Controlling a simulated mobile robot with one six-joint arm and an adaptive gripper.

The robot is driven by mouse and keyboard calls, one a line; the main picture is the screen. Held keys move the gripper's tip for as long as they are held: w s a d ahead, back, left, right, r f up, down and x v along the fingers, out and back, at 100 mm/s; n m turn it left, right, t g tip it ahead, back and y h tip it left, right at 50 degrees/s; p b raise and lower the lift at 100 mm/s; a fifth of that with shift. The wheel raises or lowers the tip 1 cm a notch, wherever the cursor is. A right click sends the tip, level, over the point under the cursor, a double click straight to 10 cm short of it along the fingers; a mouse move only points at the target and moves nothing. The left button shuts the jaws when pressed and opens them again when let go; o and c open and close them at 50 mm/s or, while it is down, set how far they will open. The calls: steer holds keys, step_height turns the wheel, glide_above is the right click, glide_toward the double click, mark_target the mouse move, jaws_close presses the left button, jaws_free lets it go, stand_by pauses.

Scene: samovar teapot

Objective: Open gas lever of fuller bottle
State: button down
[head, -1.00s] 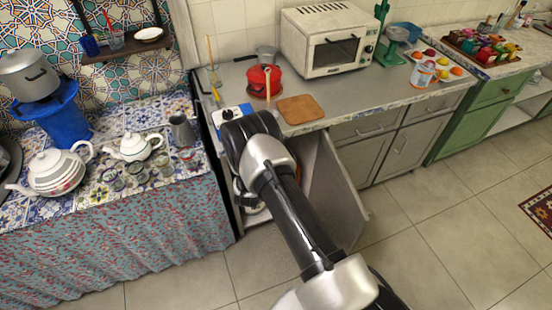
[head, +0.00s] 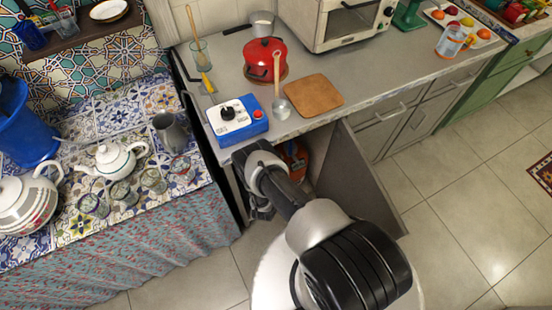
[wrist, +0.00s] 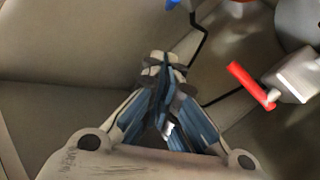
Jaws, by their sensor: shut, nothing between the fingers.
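In the wrist view a red lever (wrist: 250,85) sits on a grey metal valve (wrist: 296,76) at the right. My gripper (wrist: 160,65) is shut and empty, left of the lever and apart from it. In the head view my gripper (head: 262,211) is low at the open cabinet under the counter, partly hidden by my arm. An orange-red rounded thing (head: 296,160) shows inside the cabinet. I cannot tell which bottle is fuller.
The open cabinet door (head: 362,185) stands to the right of my arm. A tiled table (head: 75,225) with a skirt, teapots and glasses is at the left. On the counter are a blue box with a knob (head: 237,120), a red pot (head: 266,58) and a board (head: 312,95).

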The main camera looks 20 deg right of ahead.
mark_target(290, 148)
steer(key=w+d+f+b, duration=0.3)
steer(key=w+d+f, duration=0.1)
steer(key=d, duration=0.1)
steer(key=shift+w+d+f+b, duration=0.15)
steer(key=shift+d+f+b, duration=0.2)
steer(key=shift+f, duration=0.05)
